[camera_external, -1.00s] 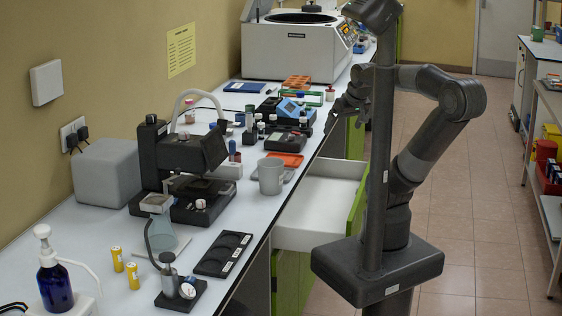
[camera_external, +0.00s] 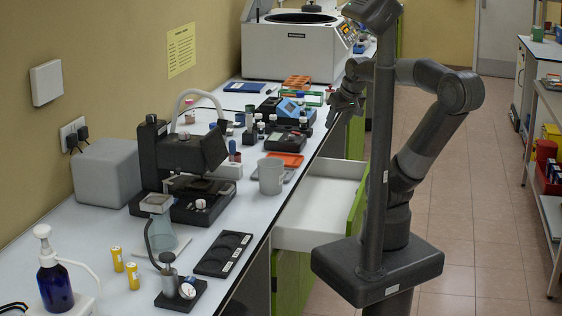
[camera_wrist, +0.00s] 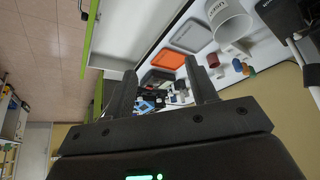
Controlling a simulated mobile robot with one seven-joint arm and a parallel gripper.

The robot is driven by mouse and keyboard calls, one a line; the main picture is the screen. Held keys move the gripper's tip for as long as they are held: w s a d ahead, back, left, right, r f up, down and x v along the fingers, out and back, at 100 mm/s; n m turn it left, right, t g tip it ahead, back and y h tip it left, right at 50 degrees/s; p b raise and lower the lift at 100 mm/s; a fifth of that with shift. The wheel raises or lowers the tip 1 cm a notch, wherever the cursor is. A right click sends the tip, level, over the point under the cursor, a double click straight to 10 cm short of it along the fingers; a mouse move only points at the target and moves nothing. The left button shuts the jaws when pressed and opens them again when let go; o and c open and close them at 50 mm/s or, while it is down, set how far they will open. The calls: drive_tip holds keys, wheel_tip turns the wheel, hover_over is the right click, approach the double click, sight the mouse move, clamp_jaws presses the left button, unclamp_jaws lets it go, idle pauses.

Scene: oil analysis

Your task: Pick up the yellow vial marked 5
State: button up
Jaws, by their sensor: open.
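Two yellow vials stand upright near the front left of the white bench in the external view, one farther back (camera_external: 117,259) and one slightly nearer and to the right (camera_external: 133,275). Their numbers are too small to read. My gripper (camera_external: 336,112) is at the right edge of the bench, far behind and to the right of both vials. In the wrist view my gripper (camera_wrist: 162,70) has its two fingers apart with nothing held between them. No yellow vial can be made out in the wrist view.
A black microscope (camera_external: 180,155), grey mug (camera_external: 271,176) and orange tray (camera_external: 287,160) stand between my gripper and the vials. An open white drawer (camera_external: 310,205) juts out below.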

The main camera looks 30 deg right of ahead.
drive_tip(key=w+a+r+n+g+y, duration=0.1)
drive_tip(key=w+a+r, duration=0.3)
drive_tip(key=w+a, duration=0.3)
drive_tip(key=w+a+r+g+y, duration=0.1)
drive_tip(key=w+a+r, duration=0.3)
drive_tip(key=a, duration=0.6)
drive_tip(key=w+a+f+n+g, duration=0.1)
drive_tip(key=w+a+n+g, duration=0.1)
drive_tip(key=a, duration=2.3)
drive_tip(key=s+a+f, duration=0.2)
drive_tip(key=s+a, duration=0.1)
drive_tip(key=a, duration=0.4)
drive_tip(key=s+a+f, duration=0.2)
drive_tip(key=s+a, duration=0.1)
drive_tip(key=a, duration=0.3)
drive_tip(key=n+g+h, duration=0.1)
drive_tip(key=n+h, duration=0.1)
hover_over(132, 265)
drive_tip(key=f, duration=1.3)
drive_tip(key=shift+w+f, duration=0.4)
drive_tip(key=f, duration=0.4)
drive_tip(key=shift+s+f, duration=0.2)
drive_tip(key=shift+f, duration=0.05)
drive_tip(key=f, duration=0.6)
drive_tip(key=shift+s+f, duration=0.2)
